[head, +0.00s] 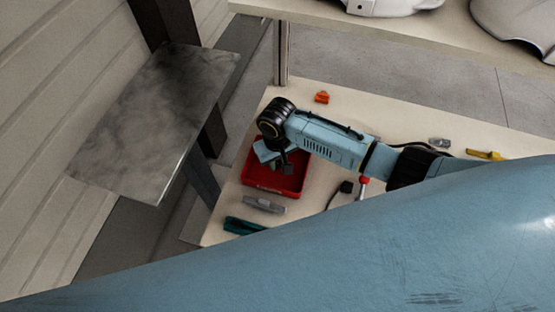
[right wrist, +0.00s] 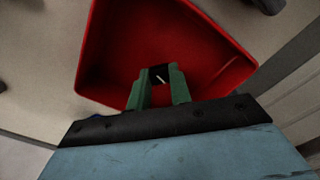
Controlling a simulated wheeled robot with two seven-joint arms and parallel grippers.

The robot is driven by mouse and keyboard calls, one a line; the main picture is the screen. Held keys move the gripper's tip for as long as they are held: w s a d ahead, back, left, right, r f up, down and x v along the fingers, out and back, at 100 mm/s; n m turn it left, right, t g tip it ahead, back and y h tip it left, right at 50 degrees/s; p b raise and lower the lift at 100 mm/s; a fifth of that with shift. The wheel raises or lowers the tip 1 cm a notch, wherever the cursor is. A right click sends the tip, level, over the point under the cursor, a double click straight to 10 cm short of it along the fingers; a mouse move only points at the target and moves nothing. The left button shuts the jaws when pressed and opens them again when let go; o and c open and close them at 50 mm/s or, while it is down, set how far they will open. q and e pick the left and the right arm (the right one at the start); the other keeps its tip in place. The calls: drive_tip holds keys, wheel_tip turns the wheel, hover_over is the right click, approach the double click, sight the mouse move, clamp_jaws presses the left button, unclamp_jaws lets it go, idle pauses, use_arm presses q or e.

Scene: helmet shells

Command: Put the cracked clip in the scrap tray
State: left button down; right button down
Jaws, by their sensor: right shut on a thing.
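The red scrap tray (head: 262,188) lies on the table in the head view. My right gripper (head: 287,168) is above the tray and points down into it. In the right wrist view the tray (right wrist: 215,60) is below the green fingers of my right gripper (right wrist: 160,78). They are shut on a small dark piece (right wrist: 159,74) with a light mark, seemingly the clip. Its crack cannot be made out, and whether it touches the tray floor is unclear. My left gripper is not in view.
Near the tray lie a grey tool (head: 264,204) and a teal tool (head: 245,226). An orange piece (head: 322,97), a black piece (head: 346,187), a grey piece (head: 439,143) and a yellow one (head: 486,155) lie around the table.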

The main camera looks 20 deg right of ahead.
sight(278, 163)
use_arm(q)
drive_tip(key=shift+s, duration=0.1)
use_arm(e)
drive_tip(key=c, duration=1.7)
unclamp_jaws()
drive_tip(key=shift+f, duration=0.15)
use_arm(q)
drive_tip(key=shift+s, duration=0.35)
use_arm(e)
drive_tip(key=o, duration=0.4)
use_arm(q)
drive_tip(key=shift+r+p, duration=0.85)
use_arm(e)
wheel_tip(278, 163, up, 12)
drive_tip(key=shift+r, duration=0.2)
